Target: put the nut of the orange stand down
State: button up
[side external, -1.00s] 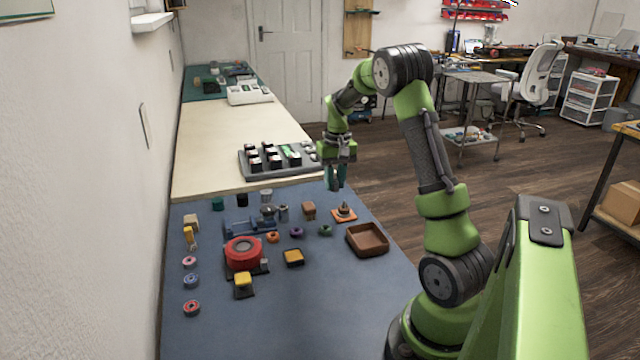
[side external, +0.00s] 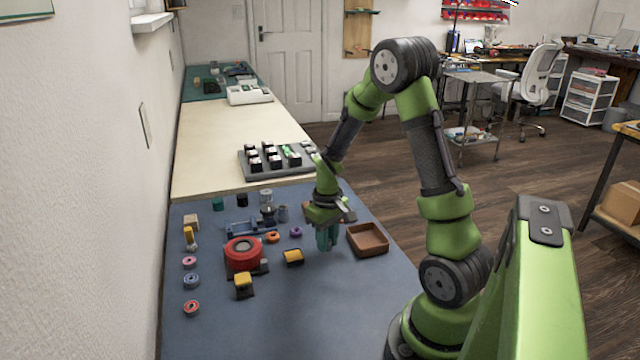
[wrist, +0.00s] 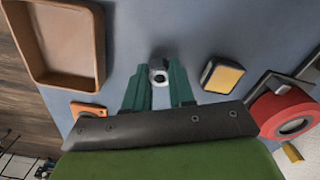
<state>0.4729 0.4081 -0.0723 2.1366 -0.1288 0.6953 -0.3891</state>
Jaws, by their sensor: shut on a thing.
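My gripper (wrist: 157,78) is shut on a small silver nut (wrist: 159,73), which shows between the green fingertips in the wrist view. In the side view my gripper (side external: 326,246) points down, its tips low over the blue mat (side external: 300,310), left of the brown tray. I cannot tell whether the nut touches the mat. The orange stand (wrist: 88,110) shows in part at the left of the wrist view, cut off by my gripper body. In the side view my gripper mostly hides the stand.
The brown tray (side external: 368,240) stands close to the right of my gripper. A yellow-topped block (side external: 293,257) lies to the left, with a red round spool (side external: 243,254) beyond it. The front of the mat is clear.

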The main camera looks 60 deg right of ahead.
jog(key=shift+f, duration=0.55)
jog(key=o, duration=0.9)
jog(key=shift+f, duration=0.15)
notch_tip(320, 180, up, 12)
jog(key=s+a+r+t, duration=0.2)
jog(key=a+r, duration=0.2)
jog(key=a, duration=0.3)
jog(key=s+a+r+t+y, duration=0.1)
jog(key=s+a+r+t, duration=0.1)
jog(key=a+r, duration=0.2)
jog(key=s+a+r+t+y, duration=0.1)
jog(key=s+a+r+t, duration=0.1)
jog(key=a, duration=0.8)
notch_tip(320, 180, up, 2)
jog(key=shift+t, duration=0.6)
